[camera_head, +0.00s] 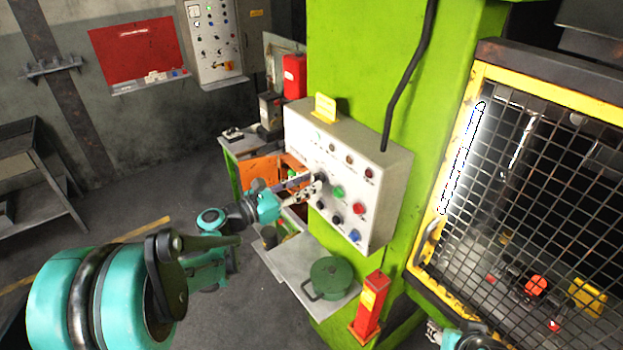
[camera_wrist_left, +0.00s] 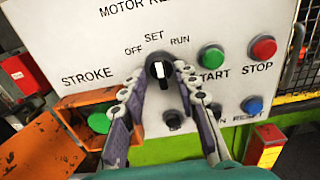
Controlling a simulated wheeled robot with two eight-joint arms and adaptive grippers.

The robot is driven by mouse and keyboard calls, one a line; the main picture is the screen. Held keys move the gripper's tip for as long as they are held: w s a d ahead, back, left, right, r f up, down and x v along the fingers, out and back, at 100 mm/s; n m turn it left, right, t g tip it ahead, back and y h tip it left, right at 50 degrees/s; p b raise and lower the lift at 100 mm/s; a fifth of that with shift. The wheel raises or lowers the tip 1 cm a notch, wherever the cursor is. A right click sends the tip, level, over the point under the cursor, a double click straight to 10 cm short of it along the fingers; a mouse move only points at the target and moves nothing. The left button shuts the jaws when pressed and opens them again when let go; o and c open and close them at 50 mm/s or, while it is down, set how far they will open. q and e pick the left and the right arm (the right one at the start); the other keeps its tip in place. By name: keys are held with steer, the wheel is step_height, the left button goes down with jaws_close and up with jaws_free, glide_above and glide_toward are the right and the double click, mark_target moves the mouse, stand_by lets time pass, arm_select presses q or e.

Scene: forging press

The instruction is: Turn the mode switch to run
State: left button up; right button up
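The mode switch is a round black knob with a white pointer (camera_wrist_left: 159,70) on the white control panel (camera_wrist_left: 90,30). OFF, SET and RUN are printed around it, left to right. Its pointer is near upright, towards SET. In the head view the panel (camera_head: 295,125) is on the green press column. My left gripper (camera_head: 313,186) reaches the panel front. In the left wrist view its fingertips (camera_wrist_left: 160,76) are on either side of the knob, very close to it. Whether they press on it I cannot tell. Part of my right arm (camera_head: 468,341) shows at the bottom edge; its finger state is unclear.
Green START (camera_wrist_left: 211,57) and red STOP (camera_wrist_left: 263,48) buttons are right of the knob, a blue button (camera_wrist_left: 252,105) below them. A green STROKE button (camera_wrist_left: 99,122) is lower left. A shelf with a green pot (camera_head: 330,277) is below the panel. A yellow-framed mesh guard (camera_head: 452,180) stands right.

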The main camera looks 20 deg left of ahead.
arm_select(q)
steer(key=shift+w+d, duration=0.3)
steer(key=shift+w, duration=0.15)
steer(key=shift+d, duration=0.25)
steer(key=shift+a, duration=0.1)
jaws_close()
steer(key=shift+m, duration=0.4)
steer(key=m+b, duration=0.2)
steer(key=m, duration=0.1)
steer(key=shift+m, duration=0.4)
steer(key=shift+m+b, duration=0.65)
steer(key=shift+m, duration=1.45)
